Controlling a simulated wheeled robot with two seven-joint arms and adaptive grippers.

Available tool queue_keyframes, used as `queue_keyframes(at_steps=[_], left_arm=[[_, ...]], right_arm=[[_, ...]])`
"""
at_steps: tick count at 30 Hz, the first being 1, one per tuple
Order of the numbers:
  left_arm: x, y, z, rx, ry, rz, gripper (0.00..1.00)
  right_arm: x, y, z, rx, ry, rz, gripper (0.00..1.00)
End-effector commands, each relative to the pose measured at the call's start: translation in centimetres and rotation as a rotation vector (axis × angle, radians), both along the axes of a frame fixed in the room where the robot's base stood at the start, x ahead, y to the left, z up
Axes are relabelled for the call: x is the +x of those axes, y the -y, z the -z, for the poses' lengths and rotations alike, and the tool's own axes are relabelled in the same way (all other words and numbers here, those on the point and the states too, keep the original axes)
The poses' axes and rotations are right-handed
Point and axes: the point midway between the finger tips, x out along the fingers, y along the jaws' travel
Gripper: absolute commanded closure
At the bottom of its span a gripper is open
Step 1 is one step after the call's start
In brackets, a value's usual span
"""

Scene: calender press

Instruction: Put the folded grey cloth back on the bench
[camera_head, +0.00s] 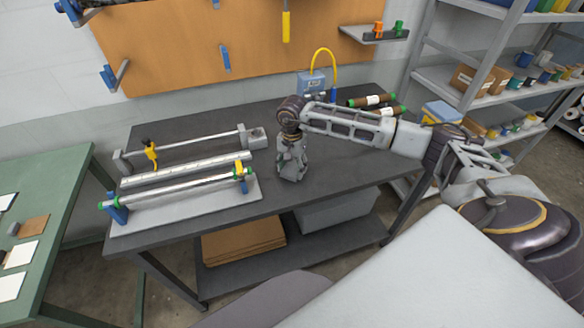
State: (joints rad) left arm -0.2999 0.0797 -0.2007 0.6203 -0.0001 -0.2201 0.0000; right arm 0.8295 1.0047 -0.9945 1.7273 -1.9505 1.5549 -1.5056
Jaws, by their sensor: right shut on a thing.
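My right gripper (291,174) points down over the middle of the dark bench (345,165), right of the press. It is shut on a small grey thing, which I take to be the folded grey cloth. The fingers hide most of it, and its folds cannot be made out. I cannot tell whether it touches the bench top. My left gripper is not in view.
The calender press (180,190), with metal rollers and green-ended bars, fills the bench's left part. A blue box with a yellow hose (312,83) and brown rolls (372,100) are at the back. A green table (45,195) stands left, shelves (500,70) right. The bench's front right is clear.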

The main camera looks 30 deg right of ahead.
Motion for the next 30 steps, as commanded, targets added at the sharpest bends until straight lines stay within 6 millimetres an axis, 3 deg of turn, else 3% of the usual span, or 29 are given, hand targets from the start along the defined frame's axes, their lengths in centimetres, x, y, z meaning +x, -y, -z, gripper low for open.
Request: queue_keyframes(at_steps=[17, 18, 22, 30], left_arm=[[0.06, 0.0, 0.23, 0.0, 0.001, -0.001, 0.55], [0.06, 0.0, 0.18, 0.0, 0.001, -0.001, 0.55], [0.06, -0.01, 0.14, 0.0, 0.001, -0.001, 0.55], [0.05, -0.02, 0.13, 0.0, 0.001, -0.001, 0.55]], right_arm=[[0.02, -0.04, 1.11, 0.001, 0.001, -0.001, 0.62], [0.02, -0.04, 1.07, 0.001, 0.001, -0.001, 0.39], [0.01, -0.04, 1.02, 0.001, 0.001, -0.001, 0.22], [0.01, -0.03, 1.01, 0.001, 0.001, -0.001, 0.21]])
